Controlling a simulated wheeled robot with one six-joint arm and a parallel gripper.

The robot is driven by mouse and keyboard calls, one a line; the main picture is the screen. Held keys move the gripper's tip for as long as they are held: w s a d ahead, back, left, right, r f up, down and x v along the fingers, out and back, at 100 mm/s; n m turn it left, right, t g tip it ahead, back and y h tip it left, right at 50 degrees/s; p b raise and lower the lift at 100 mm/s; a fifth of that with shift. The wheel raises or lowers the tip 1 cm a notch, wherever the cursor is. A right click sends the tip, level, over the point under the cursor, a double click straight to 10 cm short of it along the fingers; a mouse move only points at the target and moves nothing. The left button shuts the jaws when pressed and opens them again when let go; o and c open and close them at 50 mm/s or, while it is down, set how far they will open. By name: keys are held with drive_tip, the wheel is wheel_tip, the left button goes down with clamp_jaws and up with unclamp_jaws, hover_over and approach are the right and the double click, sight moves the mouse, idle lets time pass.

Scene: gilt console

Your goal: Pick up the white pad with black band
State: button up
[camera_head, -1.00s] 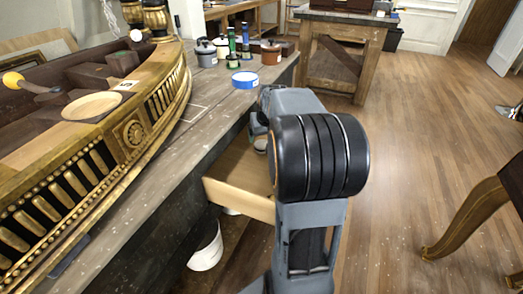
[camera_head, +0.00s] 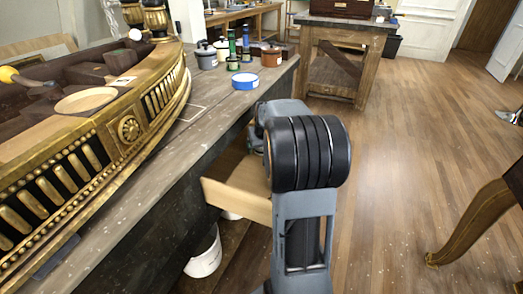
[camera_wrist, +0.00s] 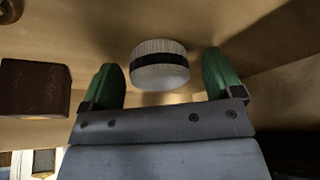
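The white pad with black band (camera_wrist: 159,67) shows in the wrist view, on the tan floor of what looks like the open drawer. It is round, with a dark band across its side. My gripper (camera_wrist: 160,85) is open, with one green finger to each side of the pad. The pad lies between and slightly beyond the fingertips, with a gap on both sides. In the head view my arm reaches down at the open wooden drawer (camera_head: 236,198); the arm hides the pad and gripper there.
A dark brown block (camera_wrist: 34,87) lies left of my gripper in the wrist view. The workbench (camera_head: 165,150) with the gilt console (camera_head: 128,130) stands left of my arm. A blue tape roll (camera_head: 245,81) and several jars stand on the bench. Wooden floor at right is open.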

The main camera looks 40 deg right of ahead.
drive_tip(key=c, duration=1)
drive_tip(key=shift+r, duration=0.1)
drive_tip(key=shift+r, duration=0.2)
drive_tip(key=s+a, duration=0.1)
drive_tip(key=s, duration=0.1)
drive_tip(key=s+a+r+p, duration=0.1)
drive_tip(key=s, duration=0.2)
drive_tip(key=s+a+r+p, duration=0.1)
drive_tip(key=s, duration=0.1)
drive_tip(key=shift+s, duration=0.3)
wheel_tip(320, 180, up, 12)
drive_tip(key=p, duration=0.4)
drive_tip(key=shift+r, duration=0.2)
drive_tip(key=o, duration=0.3)
drive_tip(key=shift+c, duration=1.1)
